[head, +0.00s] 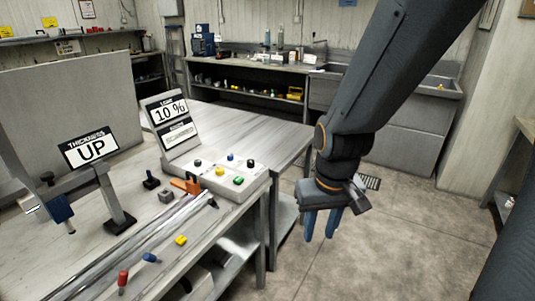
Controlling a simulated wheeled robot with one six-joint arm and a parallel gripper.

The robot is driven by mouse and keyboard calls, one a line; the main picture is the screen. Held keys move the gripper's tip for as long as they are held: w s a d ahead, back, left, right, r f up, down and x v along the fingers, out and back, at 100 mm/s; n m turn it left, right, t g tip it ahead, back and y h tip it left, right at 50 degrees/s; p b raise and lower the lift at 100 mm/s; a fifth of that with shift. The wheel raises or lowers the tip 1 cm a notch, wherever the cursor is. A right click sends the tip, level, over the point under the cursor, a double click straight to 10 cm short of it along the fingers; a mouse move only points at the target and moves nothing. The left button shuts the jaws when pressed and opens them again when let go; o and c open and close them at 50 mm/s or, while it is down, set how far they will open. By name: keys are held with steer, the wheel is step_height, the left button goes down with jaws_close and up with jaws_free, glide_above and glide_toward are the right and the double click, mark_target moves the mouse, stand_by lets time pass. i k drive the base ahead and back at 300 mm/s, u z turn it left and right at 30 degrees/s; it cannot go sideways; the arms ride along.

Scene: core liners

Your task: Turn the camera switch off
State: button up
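A pale control box (205,178) sits near the right end of the workbench (235,130). It carries several small black, blue, yellow and green knobs or buttons. No camera label is readable, so I cannot tell which is the camera switch or its state. A sign (168,112) reading "10 %" stands behind the box. My gripper (322,228) points down over the floor, right of the box and apart from it. Its two blue-tipped fingers are spread, with nothing seen between them.
Long clear tubes (140,240) lie along the bench front beside an orange clamp (187,185). Red, blue and yellow pieces lie near the edge. A "THICKNESS UP" sign (90,149) stands at left. A back bench (250,66) holds bottles.

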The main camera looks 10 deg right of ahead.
mark_target(250, 163)
steer(key=z, duration=0.1)
steer(key=i, duration=1.1)
steer(key=u, duration=0.55)
